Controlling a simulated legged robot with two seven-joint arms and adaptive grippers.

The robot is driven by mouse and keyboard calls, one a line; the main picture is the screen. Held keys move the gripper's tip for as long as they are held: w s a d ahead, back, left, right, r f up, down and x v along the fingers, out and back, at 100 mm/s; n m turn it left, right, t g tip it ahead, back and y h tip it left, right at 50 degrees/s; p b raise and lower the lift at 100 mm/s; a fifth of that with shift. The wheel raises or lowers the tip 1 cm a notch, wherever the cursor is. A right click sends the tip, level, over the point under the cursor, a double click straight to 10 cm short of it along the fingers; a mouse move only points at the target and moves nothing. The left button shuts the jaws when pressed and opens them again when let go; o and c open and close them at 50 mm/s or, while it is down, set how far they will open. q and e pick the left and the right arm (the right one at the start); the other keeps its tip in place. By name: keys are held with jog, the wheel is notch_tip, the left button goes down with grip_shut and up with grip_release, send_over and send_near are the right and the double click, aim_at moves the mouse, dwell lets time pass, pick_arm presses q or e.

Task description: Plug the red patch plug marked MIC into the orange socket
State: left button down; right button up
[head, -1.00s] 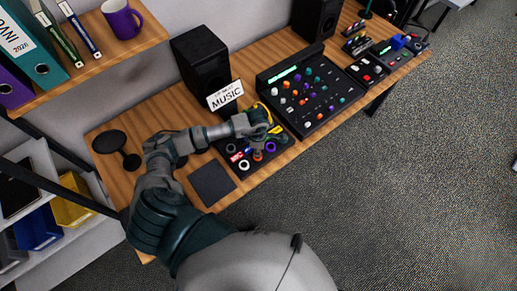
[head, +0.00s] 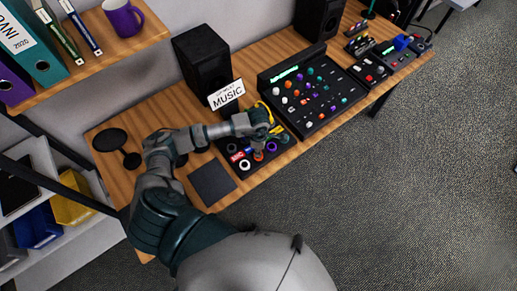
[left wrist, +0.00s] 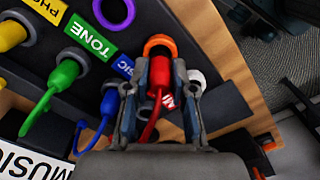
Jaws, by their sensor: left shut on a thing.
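The orange socket (left wrist: 160,43) is a thick ring on the dark panel, at the upper middle of the left wrist view. My left gripper (left wrist: 158,80) is shut on the red plug (left wrist: 155,76), one finger on each side of it, and the red cable hangs down between the fingers. The plug's front end meets the lower edge of the orange ring in this view; I cannot tell whether it is inside. A red label with white letters (left wrist: 168,100) shows partly beside the plug, its text mostly hidden. In the head view the left gripper (head: 262,137) is over the panel. My right gripper is not in view.
A purple socket (left wrist: 113,12) and a white socket (left wrist: 197,80) flank the orange one. Blue (left wrist: 108,103), green (left wrist: 62,77) and yellow (left wrist: 14,33) plugs stand close by. A MUSIC card (head: 225,95) and a mixer (head: 310,90) are behind and right.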

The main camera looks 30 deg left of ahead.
pick_arm(q)
jog(key=shift+f+b, duration=0.3)
jog(key=shift+f, duration=0.25)
jog(key=shift+f+b, duration=0.3)
jog(key=shift+b, duration=0.25)
dwell(0.3)
jog(key=shift+c, duration=2)
grip_release()
jog(key=shift+r, duration=0.1)
jog(key=shift+r+p, duration=2.25)
jog(key=shift+r, duration=1.25)
